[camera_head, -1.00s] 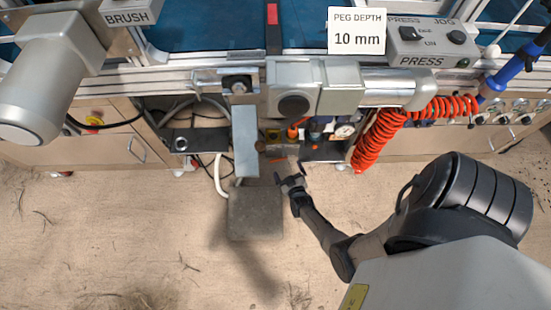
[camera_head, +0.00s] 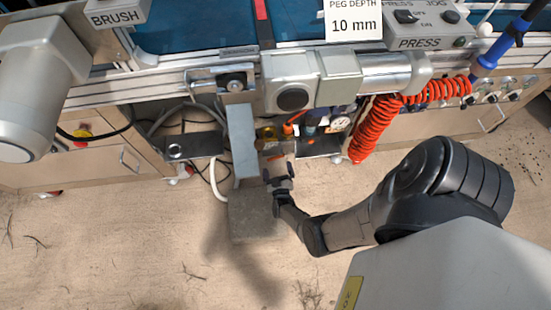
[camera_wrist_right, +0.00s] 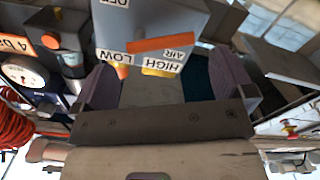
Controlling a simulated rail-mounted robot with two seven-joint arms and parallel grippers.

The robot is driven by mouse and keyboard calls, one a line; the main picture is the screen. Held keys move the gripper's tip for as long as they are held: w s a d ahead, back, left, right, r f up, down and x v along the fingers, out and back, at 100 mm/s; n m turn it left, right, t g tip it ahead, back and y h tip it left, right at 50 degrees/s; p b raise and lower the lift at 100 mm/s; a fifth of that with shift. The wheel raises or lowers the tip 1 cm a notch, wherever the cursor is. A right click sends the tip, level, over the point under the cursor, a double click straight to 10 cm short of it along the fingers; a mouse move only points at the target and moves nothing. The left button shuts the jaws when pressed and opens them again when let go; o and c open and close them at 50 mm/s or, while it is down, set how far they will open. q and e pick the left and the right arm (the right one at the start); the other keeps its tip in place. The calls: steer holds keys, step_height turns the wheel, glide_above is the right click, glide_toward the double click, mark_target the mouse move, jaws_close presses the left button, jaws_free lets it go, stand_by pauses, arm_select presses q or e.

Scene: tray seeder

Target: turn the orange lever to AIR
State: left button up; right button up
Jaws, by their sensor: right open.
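The orange lever (camera_wrist_right: 155,44) shows in the right wrist view as a flat orange bar across a grey valve block (camera_wrist_right: 150,22). White labels OFF, LOW, HIGH and AIR surround it; AIR is near the bar's right end. I cannot tell its exact setting. My right gripper (camera_wrist_right: 163,88) is open, with one finger on each side of the picture and the block beyond and between them. In the head view my right gripper (camera_head: 279,172) is low under the machine, beside a grey upright post (camera_head: 242,145). The lever is not clear there. My left gripper is out of view.
A coiled red hose (camera_head: 372,130) hangs to the right of the gripper. A pressure gauge (camera_wrist_right: 22,72) and a "4 bar" label (camera_wrist_right: 15,44) are left of the block. The machine's rail and grey motor (camera_head: 290,98) lie above; open floor (camera_head: 110,240) is below.

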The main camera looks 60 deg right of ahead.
mark_target(276, 157)
steer(key=shift+b+x, duration=0.75)
steer(key=shift+x, duration=2.1)
steer(key=shift+c, duration=0.5)
steer(key=c, duration=0.6)
steer(key=shift+o, duration=0.2)
steer(key=m, duration=0.2)
steer(key=r+m, duration=0.1)
steer(key=m, duration=0.2)
steer(key=shift+a+r, duration=0.1)
steer(key=o, duration=0.7)
steer(key=shift+c, duration=0.2)
